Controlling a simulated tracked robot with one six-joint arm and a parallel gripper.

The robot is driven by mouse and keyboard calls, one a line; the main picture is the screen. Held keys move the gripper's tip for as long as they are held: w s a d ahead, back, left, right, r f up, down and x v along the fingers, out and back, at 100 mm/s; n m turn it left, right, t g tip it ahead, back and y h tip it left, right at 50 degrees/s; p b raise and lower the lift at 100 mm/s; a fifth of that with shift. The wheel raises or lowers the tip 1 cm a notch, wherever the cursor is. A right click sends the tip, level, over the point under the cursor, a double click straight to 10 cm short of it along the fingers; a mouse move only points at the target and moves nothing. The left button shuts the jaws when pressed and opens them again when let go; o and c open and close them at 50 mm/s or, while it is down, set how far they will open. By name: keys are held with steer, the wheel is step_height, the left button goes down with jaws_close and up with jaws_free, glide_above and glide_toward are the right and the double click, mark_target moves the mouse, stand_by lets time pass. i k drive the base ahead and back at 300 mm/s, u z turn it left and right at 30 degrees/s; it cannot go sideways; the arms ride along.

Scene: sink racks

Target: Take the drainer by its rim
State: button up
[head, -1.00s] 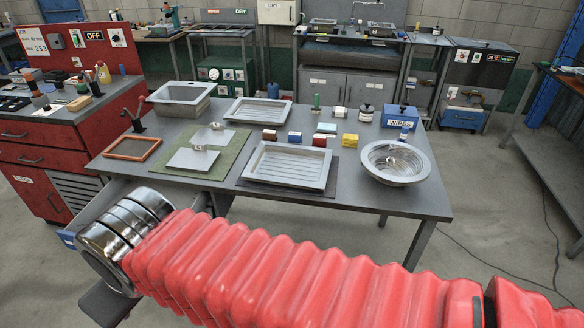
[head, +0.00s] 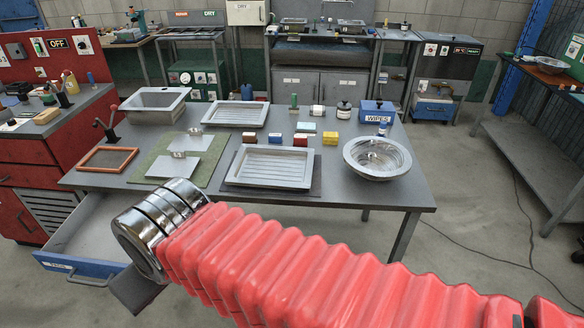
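Two shallow grey trays with ridged floors look like drainers. The nearer drainer (head: 270,183) lies flat on a dark mat near the table's front middle, its whole rim showing. The farther drainer (head: 237,122) lies behind it on the bare table. I cannot tell which one is meant. My arm, in red bellows with a chrome end, crosses the lower part of the head view, in front of the table. My gripper's fingers do not show, and no hold on either drainer is visible.
A deep rectangular sink (head: 153,116) stands back left, a round metal basin (head: 411,172) at right. Small boxes (head: 330,138) and bottles stand behind the near drainer. Plates lie on a green mat (head: 139,176) beside an orange frame (head: 81,159). A drawer (head: 80,262) stands open at the left front.

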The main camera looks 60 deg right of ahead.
mark_target(254, 165)
steer(key=z, duration=0.9)
steer(key=i, duration=1)
steer(key=z, duration=0.05)
